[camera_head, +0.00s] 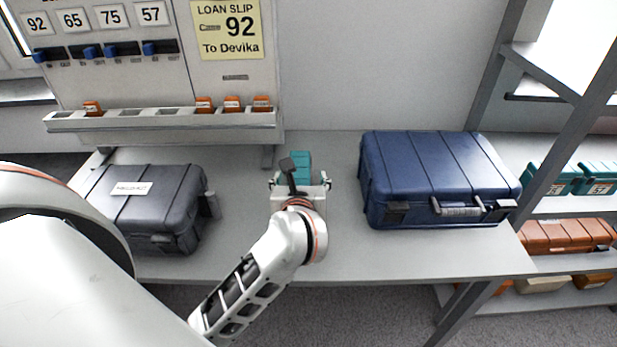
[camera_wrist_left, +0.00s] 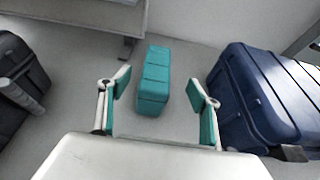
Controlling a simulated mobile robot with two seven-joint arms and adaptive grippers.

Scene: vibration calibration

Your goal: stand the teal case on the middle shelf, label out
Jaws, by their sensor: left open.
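A small teal case (camera_head: 302,160) lies on the grey table between a dark grey case and a blue case; no label shows on its visible faces. It also shows in the left wrist view (camera_wrist_left: 154,80). My left gripper (camera_head: 300,186) is open above the table, at the near end of the case. In the left wrist view its two teal-padded fingers (camera_wrist_left: 160,98) are spread to either side of the case, with gaps. A shelf rack (camera_head: 592,203) at the right has several levels; one holds labelled teal cases (camera_head: 550,180). My right gripper is not in view.
The dark grey case (camera_head: 140,205) stands left and the large blue case (camera_head: 435,175) right. A board (camera_head: 150,85) with numbers, switches, a loan slip (camera_head: 228,30) and a slotted ledge is behind. Rust-coloured cases (camera_head: 565,235) sit below the teal ones on the rack.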

